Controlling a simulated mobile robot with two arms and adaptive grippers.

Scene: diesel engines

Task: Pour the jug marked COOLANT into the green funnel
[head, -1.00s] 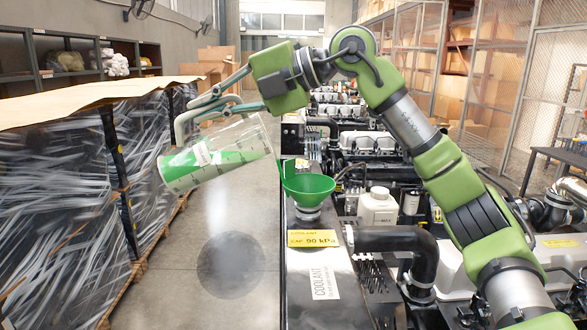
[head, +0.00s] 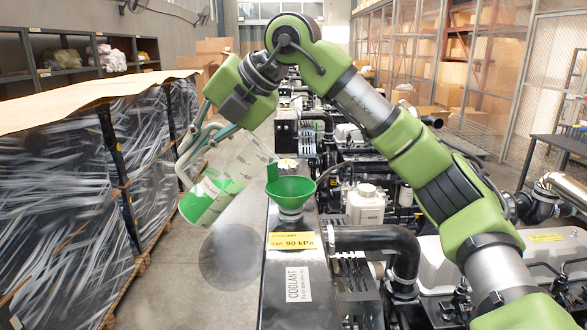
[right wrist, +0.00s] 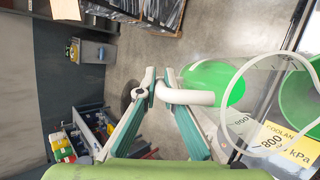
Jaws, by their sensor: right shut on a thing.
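The clear jug (head: 238,165) hangs in the air left of the funnel, tilted with its mouth up and to the right. Green liquid (head: 203,201) lies in its lower left end; its label is too small to read. My right gripper (head: 190,150) is shut on the jug's handle; in the right wrist view the fingers (right wrist: 158,92) close around the pale handle (right wrist: 188,97). The green funnel (head: 291,190) stands upright on the dark tank; part of it shows in the right wrist view (right wrist: 299,102). The jug's mouth is beside and above the funnel's left rim. My left gripper is out of view.
The tank bears a yellow 90 kPa tag (head: 292,241) and a white COOLANT label (head: 298,284). A white reservoir (head: 366,205) and a black hose (head: 372,238) lie to the right. Wrapped pallets (head: 70,210) line the left; clear floor lies between.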

